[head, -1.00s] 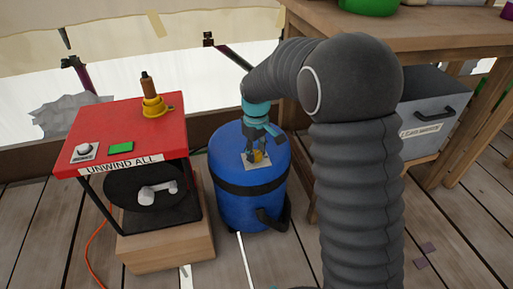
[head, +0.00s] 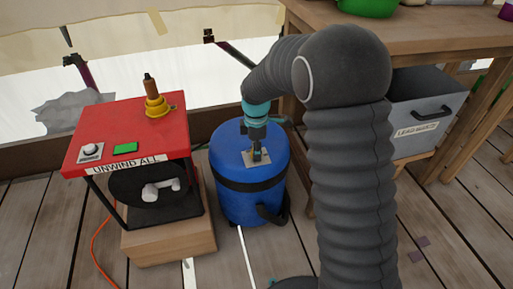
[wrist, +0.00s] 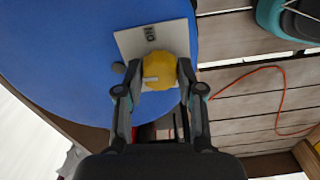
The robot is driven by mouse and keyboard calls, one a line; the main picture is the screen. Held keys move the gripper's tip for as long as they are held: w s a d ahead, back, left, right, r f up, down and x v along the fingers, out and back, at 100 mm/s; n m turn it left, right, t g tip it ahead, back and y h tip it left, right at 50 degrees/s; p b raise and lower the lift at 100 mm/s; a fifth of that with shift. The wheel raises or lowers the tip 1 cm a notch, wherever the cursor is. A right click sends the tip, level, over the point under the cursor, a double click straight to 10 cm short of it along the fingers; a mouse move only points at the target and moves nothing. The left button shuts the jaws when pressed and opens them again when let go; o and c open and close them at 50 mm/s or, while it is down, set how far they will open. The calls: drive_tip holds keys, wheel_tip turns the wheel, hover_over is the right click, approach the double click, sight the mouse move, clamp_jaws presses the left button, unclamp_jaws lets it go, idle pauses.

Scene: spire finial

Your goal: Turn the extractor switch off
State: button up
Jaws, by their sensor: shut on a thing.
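The extractor is a blue drum (head: 235,205) with a dark band, standing on the floor in the middle of the head view. A pale switch plate (head: 247,158) is on its top. In the wrist view the plate (wrist: 128,42) carries the label "ON", and a round yellow switch knob (wrist: 160,68) sits on it. My gripper (wrist: 155,75) is shut on the knob, one finger on each side. In the head view my gripper (head: 258,155) hides the knob.
A red-topped stand (head: 125,130) marked "UNWIND ALL" is left of the drum, with a green button and a yellow-and-brown piece on it. A wooden table (head: 420,30) and a grey box (head: 425,110) are to the right. An orange cable (wrist: 275,100) lies on the plank floor.

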drive_tip(key=shift+n, duration=0.7)
drive_tip(key=o, duration=1.1)
drive_tip(key=shift+o, duration=0.2)
wheel_tip(320, 180, up, 12)
